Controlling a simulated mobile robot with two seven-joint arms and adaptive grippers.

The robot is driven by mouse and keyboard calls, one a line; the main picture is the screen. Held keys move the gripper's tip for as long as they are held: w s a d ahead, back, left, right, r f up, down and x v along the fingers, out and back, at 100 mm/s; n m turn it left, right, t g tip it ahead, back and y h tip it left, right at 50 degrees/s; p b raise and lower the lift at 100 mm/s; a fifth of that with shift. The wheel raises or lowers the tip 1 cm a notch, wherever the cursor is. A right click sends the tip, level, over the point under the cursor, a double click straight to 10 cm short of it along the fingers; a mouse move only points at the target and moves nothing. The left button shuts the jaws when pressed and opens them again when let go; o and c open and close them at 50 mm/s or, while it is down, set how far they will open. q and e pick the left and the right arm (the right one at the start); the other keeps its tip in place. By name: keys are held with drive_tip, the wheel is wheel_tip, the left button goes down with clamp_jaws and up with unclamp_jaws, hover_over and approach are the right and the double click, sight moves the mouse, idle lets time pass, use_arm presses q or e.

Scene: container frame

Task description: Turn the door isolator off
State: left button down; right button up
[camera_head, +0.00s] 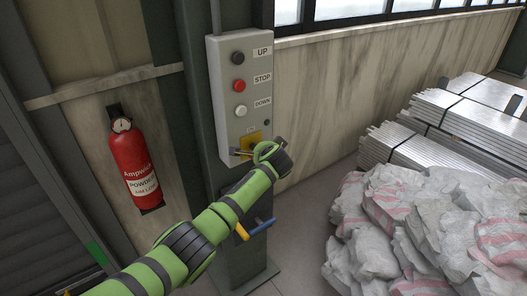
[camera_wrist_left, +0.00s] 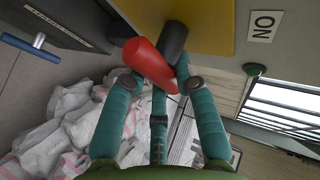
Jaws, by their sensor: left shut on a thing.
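The grey control box (camera_head: 229,62) on the dark green column carries UP, STOP and DOWN buttons. The isolator's yellow plate (camera_head: 254,138) is low on the box, partly behind my left gripper. In the left wrist view, the isolator's red handle (camera_wrist_left: 151,66) stands out from the yellow plate (camera_wrist_left: 206,22) beside its black hub (camera_wrist_left: 174,40). My left gripper (camera_wrist_left: 157,82) is shut on the red handle, with the teal fingers to either side of it. An ON label (camera_wrist_left: 263,27) is beside the plate, rotated in this view. My right gripper is not in view.
A red fire extinguisher (camera_head: 133,160) hangs on the wall at left. A blue-handled lever (camera_head: 262,227) is on the column below the box. White sacks (camera_head: 420,225) and stacked metal bars (camera_head: 430,125) fill the right side.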

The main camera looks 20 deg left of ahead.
use_arm(q)
drive_tip(key=shift+s+a+f, duration=0.1)
drive_tip(key=shift+a+f, duration=0.05)
drive_tip(key=shift+a, duration=0.05)
drive_tip(key=c, duration=1)
unclamp_jaws()
drive_tip(key=shift+o, duration=0.6)
drive_tip(key=shift+d, duration=0.1)
drive_tip(key=v, duration=1.2)
